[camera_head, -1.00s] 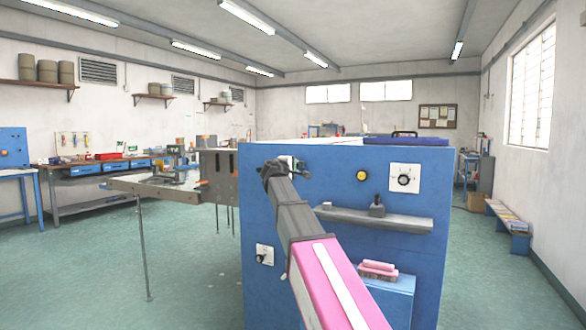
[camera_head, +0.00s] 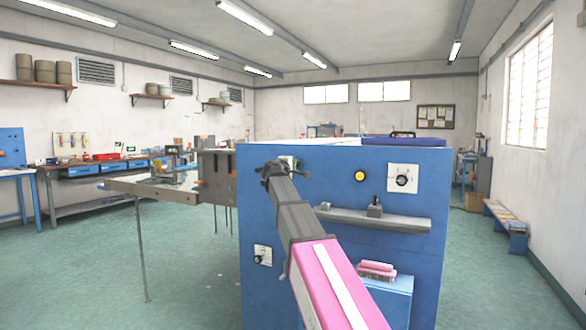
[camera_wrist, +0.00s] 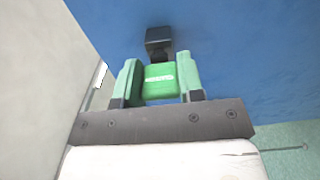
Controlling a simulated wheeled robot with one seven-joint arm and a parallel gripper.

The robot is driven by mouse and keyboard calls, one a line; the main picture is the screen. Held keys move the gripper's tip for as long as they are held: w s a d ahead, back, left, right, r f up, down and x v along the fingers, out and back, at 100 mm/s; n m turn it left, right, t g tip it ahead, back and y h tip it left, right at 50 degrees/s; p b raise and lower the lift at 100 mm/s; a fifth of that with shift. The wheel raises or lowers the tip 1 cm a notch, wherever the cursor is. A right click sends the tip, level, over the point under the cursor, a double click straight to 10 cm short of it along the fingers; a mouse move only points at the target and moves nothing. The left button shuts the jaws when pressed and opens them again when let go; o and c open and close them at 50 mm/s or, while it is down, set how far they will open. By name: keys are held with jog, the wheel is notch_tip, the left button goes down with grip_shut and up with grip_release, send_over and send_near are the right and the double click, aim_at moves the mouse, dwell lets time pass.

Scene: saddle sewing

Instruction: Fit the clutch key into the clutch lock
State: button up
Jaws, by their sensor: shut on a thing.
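A dark square block (camera_wrist: 159,41) shows just beyond the key, against the blue panel. I cannot tell whether it belongs to the key or the panel. In the head view my gripper (camera_head: 274,170) is close to the upper left of the blue cabinet's front. A small pale plate (camera_head: 287,160) shows partly behind it. The clutch lock cannot be made out clearly, and any contact with it is hidden.
The blue cabinet (camera_head: 340,170) carries a yellow button (camera_head: 360,176), a dial plate (camera_head: 403,178) and a protruding grey shelf (camera_head: 375,220). A lower knob plate (camera_head: 263,255) is at left. A pink brush (camera_head: 377,270) lies on a blue box. A metal table (camera_head: 150,187) stands left.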

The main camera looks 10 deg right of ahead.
jog(key=shift+w+d, duration=0.35)
jog(key=shift+w, duration=0.15)
jog(key=o, duration=1.1)
jog(key=v, duration=1.1)
jog(key=shift+d+f, duration=0.1)
